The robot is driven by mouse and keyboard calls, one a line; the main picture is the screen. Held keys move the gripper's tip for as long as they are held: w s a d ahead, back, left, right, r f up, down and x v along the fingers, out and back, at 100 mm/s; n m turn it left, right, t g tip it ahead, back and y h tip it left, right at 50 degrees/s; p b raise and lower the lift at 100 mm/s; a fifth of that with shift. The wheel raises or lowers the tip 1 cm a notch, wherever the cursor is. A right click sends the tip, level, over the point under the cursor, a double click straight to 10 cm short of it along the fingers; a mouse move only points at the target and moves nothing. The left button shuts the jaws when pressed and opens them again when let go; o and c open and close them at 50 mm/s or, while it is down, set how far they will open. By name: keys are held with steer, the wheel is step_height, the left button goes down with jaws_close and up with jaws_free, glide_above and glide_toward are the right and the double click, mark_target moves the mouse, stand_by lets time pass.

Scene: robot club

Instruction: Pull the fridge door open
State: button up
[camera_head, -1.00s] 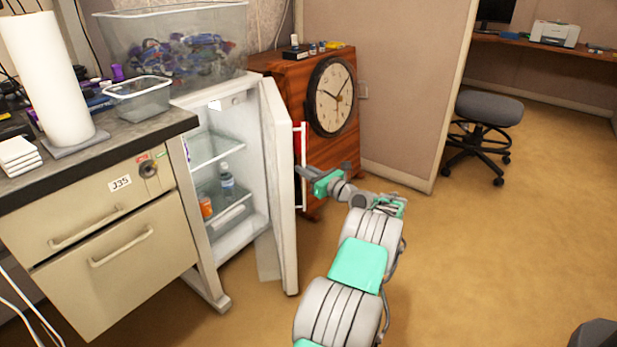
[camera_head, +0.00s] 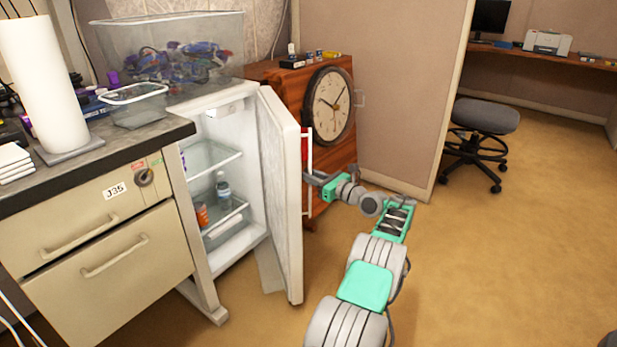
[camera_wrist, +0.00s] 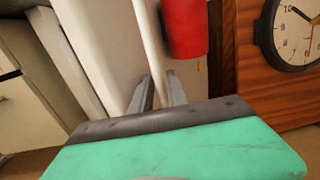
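The small white fridge (camera_head: 184,125) stands with its door (camera_head: 283,200) swung well open. Inside are a bottle (camera_head: 223,187) and an orange can (camera_head: 202,215). The white bar handle (camera_head: 307,160) runs down the door's outer face; it also shows in the wrist view (camera_wrist: 150,40). My gripper (camera_head: 309,178) is at the handle from the right. In the wrist view my gripper (camera_wrist: 161,92) has one finger on each side of the bar, close to it. Exact contact at the fingertips is hard to see, but the fingers look closed around the bar.
A wooden cabinet with a clock (camera_head: 328,105) stands behind the door. A red cylinder (camera_wrist: 184,28) hangs beyond the handle. A drawer unit (camera_head: 100,240) is left of the fridge. The floor (camera_head: 480,270) to the right is clear up to a stool (camera_head: 482,130).

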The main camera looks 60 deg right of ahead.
steer(key=shift+o, duration=1.1)
steer(key=shift+s+d+f, duration=0.1)
steer(key=shift+s, duration=0.1)
steer(key=s+b, duration=0.4)
steer(key=s, duration=0.3)
steer(key=shift+s+a, duration=0.35)
steer(key=shift+s, duration=0.05)
